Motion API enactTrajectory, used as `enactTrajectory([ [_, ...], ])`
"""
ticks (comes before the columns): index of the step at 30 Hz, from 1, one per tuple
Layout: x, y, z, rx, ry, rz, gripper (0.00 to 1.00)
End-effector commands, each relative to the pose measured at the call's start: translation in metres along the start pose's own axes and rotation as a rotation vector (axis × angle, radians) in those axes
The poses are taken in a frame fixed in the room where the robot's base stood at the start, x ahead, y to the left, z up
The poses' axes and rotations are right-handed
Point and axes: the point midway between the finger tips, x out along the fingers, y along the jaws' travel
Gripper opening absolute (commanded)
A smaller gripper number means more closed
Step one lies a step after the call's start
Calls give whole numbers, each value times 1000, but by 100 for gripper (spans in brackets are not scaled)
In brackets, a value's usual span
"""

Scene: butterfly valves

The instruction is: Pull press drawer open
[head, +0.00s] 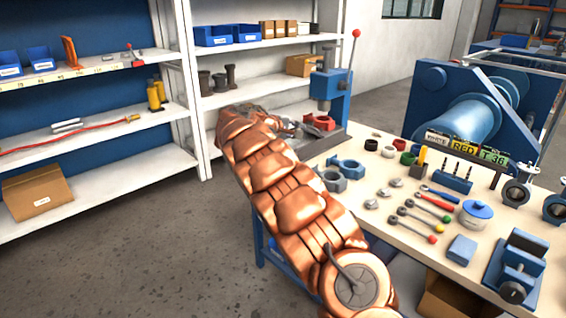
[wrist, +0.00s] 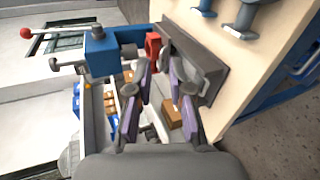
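The blue press (head: 330,88) stands at the far left corner of the workbench, with a red-knobbed lever (head: 356,34) and a red part (head: 318,122) under its ram. The press also shows in the wrist view (wrist: 101,58), lying sideways. Its grey base (wrist: 212,62) is right of my fingertips, with a dark grey curved piece, possibly the drawer handle (wrist: 182,58), on its near side. My gripper (wrist: 162,68) is open, its purple-padded fingers apart and pointing at the base. I cannot tell whether they touch the handle. In the head view my arm hides the drawer front.
White shelves (head: 95,135) stand behind and left of my arm. The floor (head: 130,255) left of my arm is clear.

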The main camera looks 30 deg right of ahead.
Motion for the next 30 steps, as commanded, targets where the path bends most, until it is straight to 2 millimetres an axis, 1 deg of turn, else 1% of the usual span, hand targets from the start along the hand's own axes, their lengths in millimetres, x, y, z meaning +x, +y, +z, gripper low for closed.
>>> enactTrajectory([
  [1, 15, -20, -15, -13, 20, 13, 20],
  [6, 39, -48, -62, -37, 102, 69, 20],
  [12, 62, -88, -107, -37, 197, 115, 20],
  [14, 68, -98, -117, -28, 225, 127, 20],
  [15, 73, -106, -123, -23, 241, 132, 20],
  [18, 80, -119, -135, 0, 280, 147, 20],
  [24, 89, -133, -145, 41, 326, 163, 20],
  [30, 92, -132, -146, 62, 340, 172, 20],
])
